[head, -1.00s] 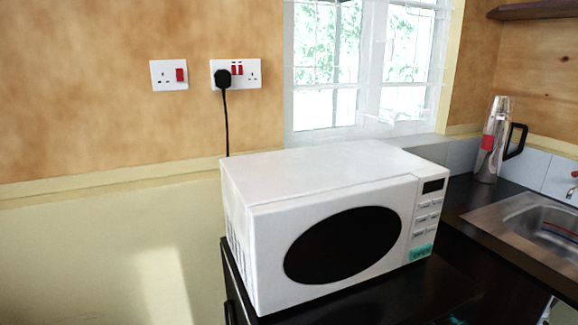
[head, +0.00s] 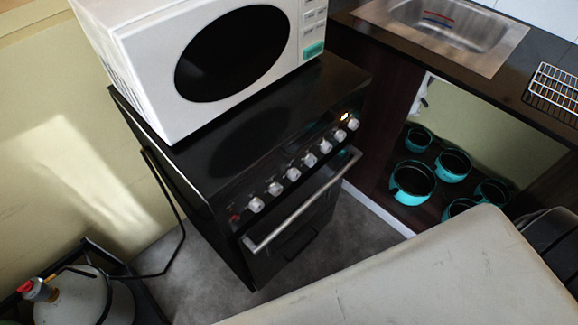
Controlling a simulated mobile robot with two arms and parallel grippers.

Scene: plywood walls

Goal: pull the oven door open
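The oven is a black freestanding cooker (head: 215,165) with a row of white knobs along its front top edge. Its dark door (head: 310,215) appears shut, with a long silver bar handle (head: 305,199) across the top. Neither of my grippers shows in the head view, so their distance from the handle cannot be seen.
A white microwave (head: 150,60) stands on the cooker. A pale worn surface (head: 420,280) fills the lower right, close to the cooker front. Teal pots (head: 413,183) sit in an open shelf under the sink counter (head: 500,60). A gas cylinder (head: 85,298) stands lower left. Grey floor (head: 360,235) shows between.

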